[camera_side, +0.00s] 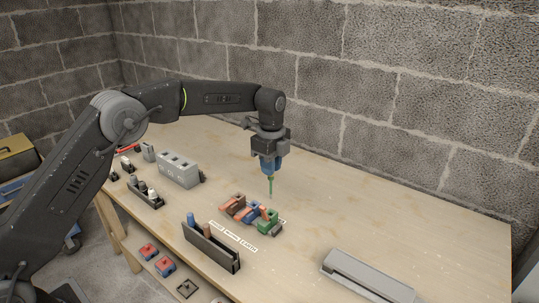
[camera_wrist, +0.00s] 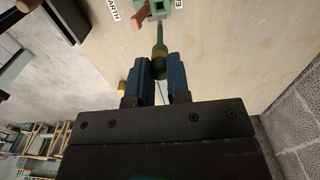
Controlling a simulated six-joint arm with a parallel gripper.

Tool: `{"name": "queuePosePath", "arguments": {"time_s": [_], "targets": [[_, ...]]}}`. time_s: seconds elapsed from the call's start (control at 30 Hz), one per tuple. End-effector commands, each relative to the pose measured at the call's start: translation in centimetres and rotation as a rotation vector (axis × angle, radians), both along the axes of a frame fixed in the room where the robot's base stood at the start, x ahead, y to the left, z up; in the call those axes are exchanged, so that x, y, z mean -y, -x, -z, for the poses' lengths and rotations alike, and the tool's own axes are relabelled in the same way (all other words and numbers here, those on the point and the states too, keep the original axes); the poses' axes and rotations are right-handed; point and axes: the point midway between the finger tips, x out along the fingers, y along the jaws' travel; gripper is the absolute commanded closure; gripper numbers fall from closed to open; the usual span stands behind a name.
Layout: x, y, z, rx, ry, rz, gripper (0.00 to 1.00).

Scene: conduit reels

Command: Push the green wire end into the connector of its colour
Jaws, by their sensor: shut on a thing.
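My gripper (camera_side: 268,172), with blue fingers, is shut on the green wire end (camera_side: 270,187) and holds it pointing down above the bench. In the wrist view the green wire end (camera_wrist: 159,50) sits between the blue fingertips (camera_wrist: 160,72). The green connector (camera_side: 268,222) stands on the bench below and nearer the camera, at the right end of a row. The green tip looks apart from it in the side view. In the wrist view only part of the green connector (camera_wrist: 168,7) shows at the top edge, just beyond the tip.
A blue connector (camera_side: 251,211) and an orange-brown connector (camera_side: 233,204) stand beside the green one. A label strip (camera_side: 232,236) lies in front. A dark holder (camera_side: 211,249) carries blue and brown wire ends. A grey box (camera_side: 178,170) stands left, a grey trunking piece (camera_side: 367,276) right.

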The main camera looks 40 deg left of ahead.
Motion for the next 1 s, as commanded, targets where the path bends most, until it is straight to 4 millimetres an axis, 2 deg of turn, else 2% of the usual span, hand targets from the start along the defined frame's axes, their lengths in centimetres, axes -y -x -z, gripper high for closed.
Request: {"name": "queuePosePath", "arguments": {"time_s": [0.7,1.0], "targets": [[0.0,0.1,4.3,0.001,0.0,0.0,1.0],[0.0,0.0,4.7,0.003,0.0,0.0,1.0]]}}
